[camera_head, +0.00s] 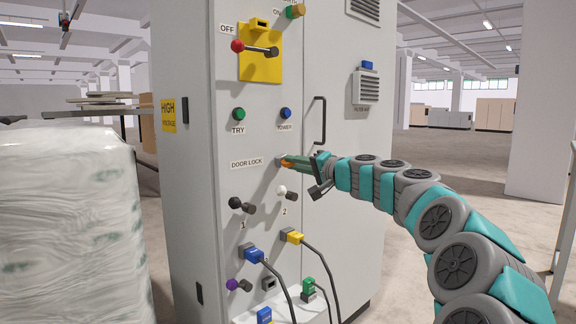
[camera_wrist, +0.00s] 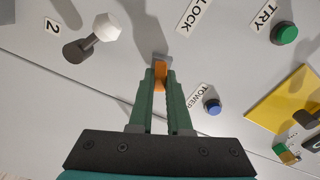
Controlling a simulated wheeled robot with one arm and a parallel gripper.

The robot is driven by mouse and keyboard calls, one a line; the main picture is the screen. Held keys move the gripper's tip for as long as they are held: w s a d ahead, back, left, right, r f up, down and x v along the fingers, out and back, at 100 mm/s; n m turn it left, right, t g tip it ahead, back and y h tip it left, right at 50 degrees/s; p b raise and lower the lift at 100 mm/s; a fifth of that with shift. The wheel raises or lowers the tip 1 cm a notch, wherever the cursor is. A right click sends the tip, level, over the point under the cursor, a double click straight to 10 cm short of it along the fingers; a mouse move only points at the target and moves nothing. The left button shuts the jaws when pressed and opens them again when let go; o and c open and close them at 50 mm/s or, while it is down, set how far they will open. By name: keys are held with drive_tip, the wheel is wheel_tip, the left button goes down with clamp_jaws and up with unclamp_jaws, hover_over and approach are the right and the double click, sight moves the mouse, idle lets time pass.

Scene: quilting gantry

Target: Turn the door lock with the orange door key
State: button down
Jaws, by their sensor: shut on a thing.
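The orange door key (camera_wrist: 161,76) is between the green fingers of my gripper (camera_wrist: 160,84), which is shut on it. In the head view my gripper (camera_head: 289,162) is at the cabinet front, right of the DOOR LOCK label (camera_head: 246,164), and a bit of the orange key (camera_head: 286,164) shows. The key's tip meets the door lock (camera_head: 280,160), a small grey piece on the panel, mostly hidden by the key and fingers. I cannot tell how deep the key sits or how far the lock is turned.
A white-knobbed lever (camera_head: 281,191) and a black-knobbed lever (camera_head: 236,203) stick out below the lock. A green TRY button (camera_head: 239,114) and a blue button (camera_head: 285,114) are above. A door handle (camera_head: 321,121) is close right. Plugs with cables (camera_head: 291,236) hang lower. A wrapped pallet (camera_head: 70,225) stands left.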

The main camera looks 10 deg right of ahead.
drive_tip(key=shift+f+n+b, duration=0.2)
drive_tip(key=shift+n+b, duration=0.3)
drive_tip(key=shift+b, duration=0.45)
drive_tip(key=shift+r+n+b, duration=0.1)
drive_tip(key=shift+n+b, duration=1.3)
drive_tip(key=shift+b, duration=0.8)
drive_tip(key=shift+b, duration=0.4)
drive_tip(key=shift+n+b, duration=0.6)
drive_tip(key=shift+b, duration=0.1)
drive_tip(key=shift+n, duration=1.3)
drive_tip(key=shift+n, duration=1.9)
